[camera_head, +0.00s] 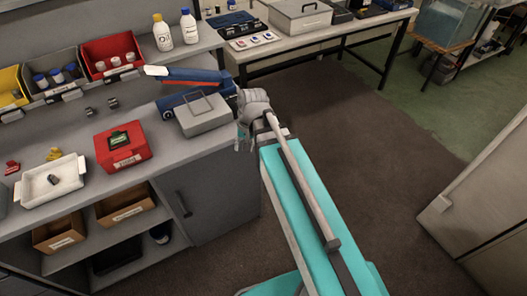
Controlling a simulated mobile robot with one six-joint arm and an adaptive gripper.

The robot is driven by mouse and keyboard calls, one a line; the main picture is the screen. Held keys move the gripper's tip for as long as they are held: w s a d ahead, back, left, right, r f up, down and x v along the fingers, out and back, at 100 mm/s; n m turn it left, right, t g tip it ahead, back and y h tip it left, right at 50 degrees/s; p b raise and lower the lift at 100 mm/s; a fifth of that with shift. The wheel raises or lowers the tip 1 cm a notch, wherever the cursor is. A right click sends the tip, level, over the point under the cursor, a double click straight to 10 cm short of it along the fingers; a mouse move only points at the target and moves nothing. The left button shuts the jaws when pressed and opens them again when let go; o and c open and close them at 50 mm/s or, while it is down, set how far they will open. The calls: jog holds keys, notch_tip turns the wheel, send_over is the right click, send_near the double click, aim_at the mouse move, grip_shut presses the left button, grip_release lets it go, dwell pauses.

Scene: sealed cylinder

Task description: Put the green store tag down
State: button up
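My gripper (244,144) hangs at the right end of the grey bench, just right of a grey case with a handle (203,115). Its fingers point down and are small and partly dark in this view. I cannot tell whether they are open or shut, or whether they hold a tag. A small dark green piece (119,140) shows on top of a red box (123,157) on the bench. I cannot tell whether it is the green store tag, and no other clear green tag shows.
A white tray (79,181) with a small dark part stands at the bench's left. A blue and red device (190,78) stands behind the grey case. Red (103,48) and yellow (10,88) bins line the back. Bare bench lies between the tray and red box. Open floor lies right.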

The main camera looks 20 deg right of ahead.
jog(key=s+d+n+h, duration=0.2)
jog(key=s+d, duration=0.2)
jog(key=d, duration=0.1)
jog(key=shift+d+f+n, duration=0.15)
jog(key=shift+d+n, duration=0.15)
jog(key=shift+d, duration=0.05)
jog(key=shift+r+p, duration=0.7)
dwell(1.4)
